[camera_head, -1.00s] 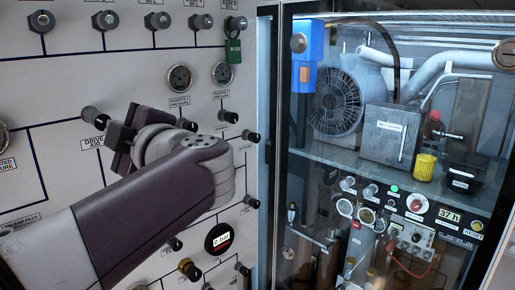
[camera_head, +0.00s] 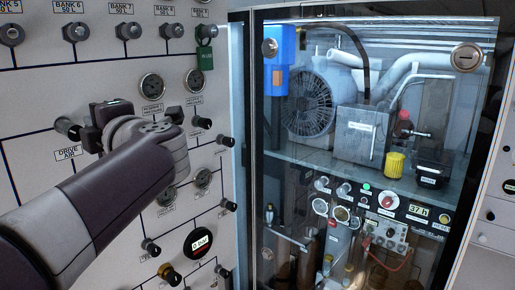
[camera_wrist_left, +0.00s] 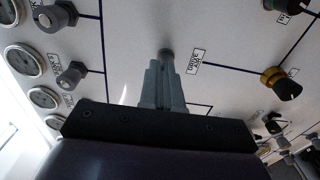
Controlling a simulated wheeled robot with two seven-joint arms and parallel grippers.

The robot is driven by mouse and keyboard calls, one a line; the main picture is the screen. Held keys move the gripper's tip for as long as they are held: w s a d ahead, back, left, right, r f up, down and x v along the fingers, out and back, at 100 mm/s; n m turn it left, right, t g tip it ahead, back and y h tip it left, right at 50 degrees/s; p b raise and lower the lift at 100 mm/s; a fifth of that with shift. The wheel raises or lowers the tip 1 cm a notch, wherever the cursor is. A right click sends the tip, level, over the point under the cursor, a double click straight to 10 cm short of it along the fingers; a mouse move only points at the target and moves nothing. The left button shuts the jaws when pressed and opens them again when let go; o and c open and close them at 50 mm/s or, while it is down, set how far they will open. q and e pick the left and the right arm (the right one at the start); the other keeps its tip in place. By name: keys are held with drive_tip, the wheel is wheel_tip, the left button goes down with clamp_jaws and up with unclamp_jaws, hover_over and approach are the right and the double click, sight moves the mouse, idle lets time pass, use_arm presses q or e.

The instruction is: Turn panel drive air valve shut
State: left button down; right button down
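The drive air valve is a dark knob (camera_head: 66,127) on the white panel, above its "DRIVE AIR" label (camera_head: 68,153) at the left of the head view. My left gripper (camera_head: 88,132) is right at the knob's outer end. In the left wrist view the grey fingers (camera_wrist_left: 164,82) are close together and point at the knob (camera_wrist_left: 166,53), beside the label (camera_wrist_left: 196,61). The fingers cover part of the knob, so I cannot tell whether they clasp it or only meet its end. My right gripper is not in view.
Several other knobs and gauges (camera_head: 152,86) surround the valve. A green tag (camera_head: 206,58) hangs at the upper right of the panel. A glass-fronted cabinet (camera_head: 243,120) with machinery stands to the right. A yellow-brown knob (camera_wrist_left: 282,84) shows in the wrist view.

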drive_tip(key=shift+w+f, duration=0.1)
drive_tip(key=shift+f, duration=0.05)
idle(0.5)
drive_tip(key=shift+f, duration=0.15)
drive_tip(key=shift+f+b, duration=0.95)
drive_tip(key=shift+b, duration=0.3)
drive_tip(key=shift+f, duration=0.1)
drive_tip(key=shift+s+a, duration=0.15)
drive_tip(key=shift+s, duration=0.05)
